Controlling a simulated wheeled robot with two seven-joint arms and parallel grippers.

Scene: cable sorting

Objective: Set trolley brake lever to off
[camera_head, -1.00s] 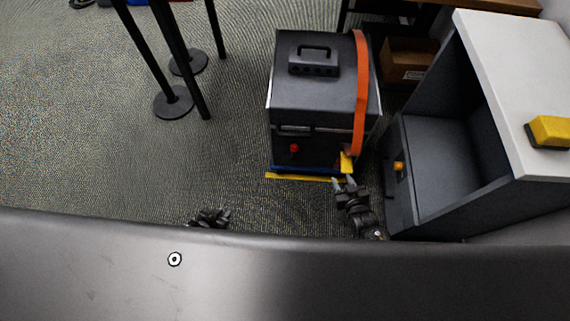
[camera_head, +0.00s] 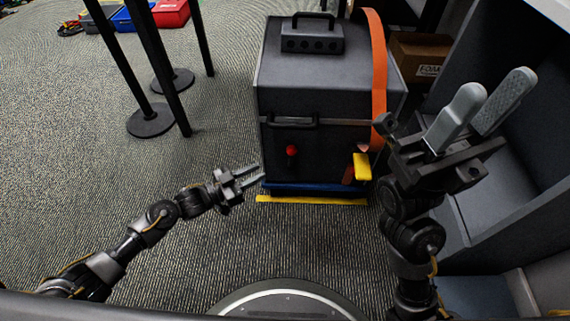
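A black case (camera_head: 320,75) stands on a low blue trolley (camera_head: 300,187). A yellow lever (camera_head: 362,167) hangs at the trolley's front right corner, below an orange strap; I take it for the brake lever, but its setting cannot be read. A red knob (camera_head: 291,151) is on the case's front. My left gripper (camera_head: 262,172) is open and empty, low beside the trolley's front left corner, with its fingers toward it. My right gripper (camera_head: 497,84) is open and empty, raised close to the camera, to the right of the lever and apart from it.
An orange strap (camera_head: 378,80) runs over the case. A yellow strip (camera_head: 310,200) lies along the trolley's front. A grey cabinet (camera_head: 540,180) fills the right side. Black posts (camera_head: 164,70) stand at the left. Carpet (camera_head: 215,240) before the trolley is mostly free.

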